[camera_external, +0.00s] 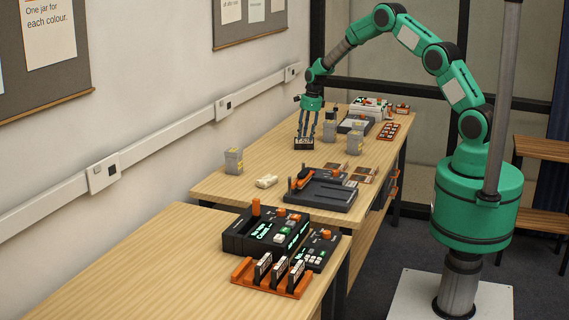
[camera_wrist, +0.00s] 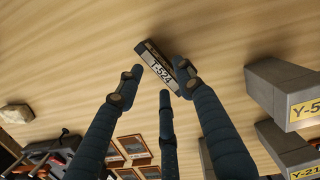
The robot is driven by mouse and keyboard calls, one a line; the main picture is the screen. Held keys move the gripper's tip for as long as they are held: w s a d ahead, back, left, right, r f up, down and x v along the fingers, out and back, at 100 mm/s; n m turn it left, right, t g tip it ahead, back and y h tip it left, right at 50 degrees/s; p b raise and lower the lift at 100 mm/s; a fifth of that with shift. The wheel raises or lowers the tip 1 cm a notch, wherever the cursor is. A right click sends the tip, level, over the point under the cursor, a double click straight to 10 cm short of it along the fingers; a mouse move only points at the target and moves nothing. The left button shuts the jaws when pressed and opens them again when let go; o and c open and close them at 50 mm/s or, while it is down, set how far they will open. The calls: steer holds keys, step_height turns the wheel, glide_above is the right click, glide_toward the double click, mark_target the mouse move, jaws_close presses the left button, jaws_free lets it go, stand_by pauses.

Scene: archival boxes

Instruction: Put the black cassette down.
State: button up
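The black cassette (camera_external: 304,145) is under my gripper (camera_external: 304,137) over the middle of the far wooden table. In the wrist view the cassette (camera_wrist: 155,62) shows a pale label reading T-524. My gripper (camera_wrist: 157,77) has its dark fingers spread, pointing down. The right fingertip overlaps one end of the cassette, and the left fingertip appears slightly apart from its side. The cassette looks flat on or very near the wood; its exact contact with the table is hard to tell.
Grey boxes (camera_external: 330,131) with yellow labels stand right of my gripper; two show in the wrist view (camera_wrist: 285,88). A dark tray (camera_external: 325,192) and a pale object (camera_external: 266,181) lie nearer. Another grey box (camera_external: 233,160) stands by the wall. Bare wood surrounds the cassette.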

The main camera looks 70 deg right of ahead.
mark_target(308, 138)
steer(key=shift+s+d+r+p, duration=0.1)
steer(key=shift+s+r+p, duration=0.05)
steer(key=shift+r, duration=1.05)
steer(key=shift+s+d+r+p, duration=0.1)
steer(key=shift+s+r+p, duration=0.1)
steer(key=shift+r, duration=0.95)
steer(key=shift+s+r+p, duration=0.15)
steer(key=shift+r, duration=1.05)
steer(key=shift+r, duration=0.1)
